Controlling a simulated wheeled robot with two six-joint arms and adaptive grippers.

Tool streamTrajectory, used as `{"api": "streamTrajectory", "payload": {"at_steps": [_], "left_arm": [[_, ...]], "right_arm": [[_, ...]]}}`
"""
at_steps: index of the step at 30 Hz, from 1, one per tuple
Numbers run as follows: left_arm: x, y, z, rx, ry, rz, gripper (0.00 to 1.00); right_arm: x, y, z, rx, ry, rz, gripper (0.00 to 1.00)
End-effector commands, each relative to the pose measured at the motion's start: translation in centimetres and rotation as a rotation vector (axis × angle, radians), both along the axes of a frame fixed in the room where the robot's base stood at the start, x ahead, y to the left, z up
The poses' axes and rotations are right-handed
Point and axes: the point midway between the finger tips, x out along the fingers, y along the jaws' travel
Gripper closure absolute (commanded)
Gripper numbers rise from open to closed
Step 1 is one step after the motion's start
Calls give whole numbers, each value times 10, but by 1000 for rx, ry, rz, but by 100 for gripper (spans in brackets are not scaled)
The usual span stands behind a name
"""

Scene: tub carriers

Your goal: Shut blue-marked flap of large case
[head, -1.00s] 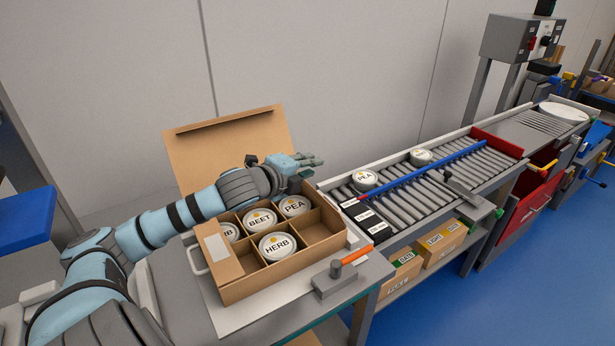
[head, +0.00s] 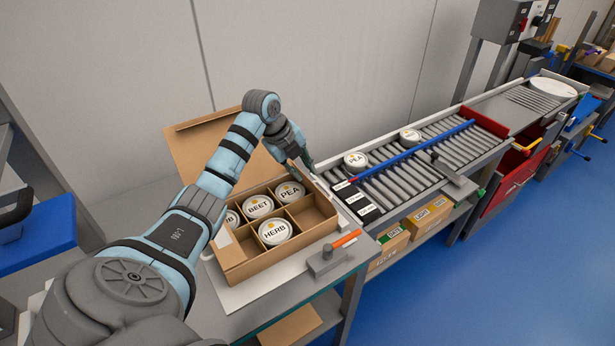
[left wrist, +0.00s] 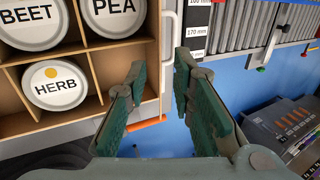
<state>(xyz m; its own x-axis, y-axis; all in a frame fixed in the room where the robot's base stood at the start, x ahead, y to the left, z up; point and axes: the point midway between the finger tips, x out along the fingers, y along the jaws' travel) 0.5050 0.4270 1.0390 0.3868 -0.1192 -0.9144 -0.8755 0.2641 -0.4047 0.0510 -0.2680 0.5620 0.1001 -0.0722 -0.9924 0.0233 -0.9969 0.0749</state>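The large case (head: 238,266) is an open cardboard box with dividers, standing on the table. Its big flap (head: 187,135) stands raised at the back; I see no blue mark on it. White tins lie inside, among them BEET (head: 257,206), PEA (head: 290,191) and HERB (head: 275,232); several compartments are empty. My left gripper (head: 305,165) points down near the case's back right corner. My right gripper is not in view.
A clamp with an orange handle (head: 346,239) stands at the case's front right. A roller conveyor (head: 430,160) with tins and a blue bar runs to the right. Labelled cartons (head: 430,216) sit below it. A wall is behind the case.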

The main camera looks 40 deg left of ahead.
Motion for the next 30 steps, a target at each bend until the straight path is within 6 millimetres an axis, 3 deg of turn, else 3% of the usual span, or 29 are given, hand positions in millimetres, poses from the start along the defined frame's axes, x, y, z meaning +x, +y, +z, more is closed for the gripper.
{"api": "streamTrajectory", "payload": {"at_steps": [3, 8, 15, 20, 30], "left_arm": [[10, -4, -25, -2, 2, 0, 78], [17, -5, -40, 1, -1, 0, 78], [18, -5, -41, 2, -2, 1, 78], [18, -5, -41, 2, -2, 1, 100], [16, -4, -42, 1, -11, 2, 100]], "right_arm": [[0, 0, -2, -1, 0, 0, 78], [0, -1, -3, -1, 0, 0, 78], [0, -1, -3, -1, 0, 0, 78], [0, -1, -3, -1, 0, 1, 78], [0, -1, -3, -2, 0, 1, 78]]}}
